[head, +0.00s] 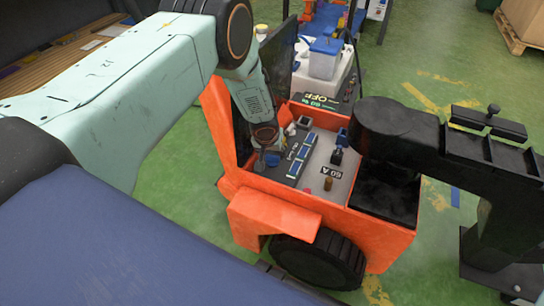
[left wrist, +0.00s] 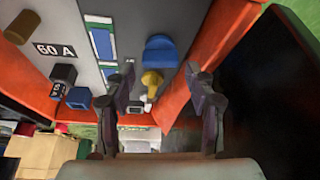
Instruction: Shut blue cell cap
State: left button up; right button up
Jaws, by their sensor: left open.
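The blue cell cap (head: 272,160) sits on the grey panel inside the orange vehicle body. In the left wrist view the blue cap (left wrist: 160,50) is a rounded piece beside a small brass-yellow part (left wrist: 151,79). I cannot tell how far the cap is open. My left gripper (head: 267,146) hangs just above the panel by the cap. In the left wrist view its two fingers (left wrist: 160,92) are spread, with the brass part and cap beyond and between the tips. Nothing is held. My right gripper is not in view.
The panel also carries blue-and-white strips (head: 299,159), a black knob (head: 337,156), a brown post (head: 328,184), a "60 A" label (head: 331,172) and another blue piece (head: 342,135). Orange walls (head: 275,211) surround it. A bulky black structure (head: 395,130) stands at right.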

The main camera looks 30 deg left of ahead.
aim_at(272, 157)
pick_arm(q)
jog(key=shift+b+x, duration=1.35)
jog(key=shift+x, duration=0.3)
jog(key=c, duration=0.9)
